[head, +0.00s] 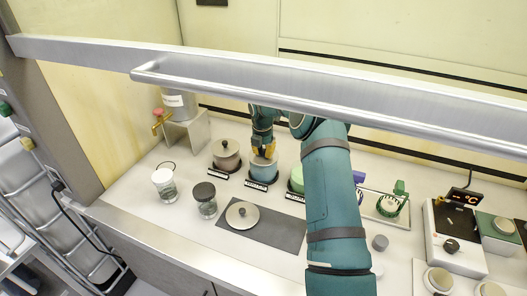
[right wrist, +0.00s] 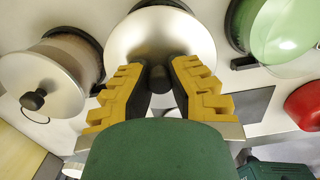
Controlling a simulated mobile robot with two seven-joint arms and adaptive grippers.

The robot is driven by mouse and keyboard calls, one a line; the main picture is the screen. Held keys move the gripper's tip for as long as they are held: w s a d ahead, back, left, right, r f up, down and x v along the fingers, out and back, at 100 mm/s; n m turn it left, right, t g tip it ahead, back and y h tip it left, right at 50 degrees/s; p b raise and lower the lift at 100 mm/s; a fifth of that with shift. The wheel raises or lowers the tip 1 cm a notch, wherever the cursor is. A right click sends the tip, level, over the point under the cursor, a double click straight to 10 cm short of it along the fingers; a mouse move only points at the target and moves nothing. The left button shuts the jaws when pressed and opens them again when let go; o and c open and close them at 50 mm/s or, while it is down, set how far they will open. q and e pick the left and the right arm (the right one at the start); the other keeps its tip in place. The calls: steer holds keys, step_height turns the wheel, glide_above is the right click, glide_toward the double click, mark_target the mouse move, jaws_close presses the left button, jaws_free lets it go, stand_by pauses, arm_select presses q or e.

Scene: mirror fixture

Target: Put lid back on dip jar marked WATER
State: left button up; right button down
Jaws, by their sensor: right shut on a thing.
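Three labelled dip jars stand in a row at the back; I cannot read the labels surely, so I cannot tell which says WATER. The left jar (head: 226,163) has a steel lid with a dark knob (right wrist: 36,99). The middle jar (head: 260,173) is bluish. The right jar (head: 296,180) is green and partly hidden by my right arm. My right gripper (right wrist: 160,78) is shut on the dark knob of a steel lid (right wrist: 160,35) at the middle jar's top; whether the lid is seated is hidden. Another steel lid (head: 242,216) lies on the mat.
A dark mat (head: 285,232) lies in front of the jars. A tray (head: 372,205) with a green rack and a hotplate (head: 455,245) are at right. A metal sash bar (head: 300,95) crosses above.

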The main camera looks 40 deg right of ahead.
stand_by(0.6)
steer(key=shift+c, duration=2)
jaws_free()
steer(key=shift+r+p, duration=1.65)
steer(key=shift+r, duration=0.65)
steer(key=shift+r+p, duration=0.6)
steer(key=shift+r, duration=0.6)
steer(key=shift+c, duration=0.3)
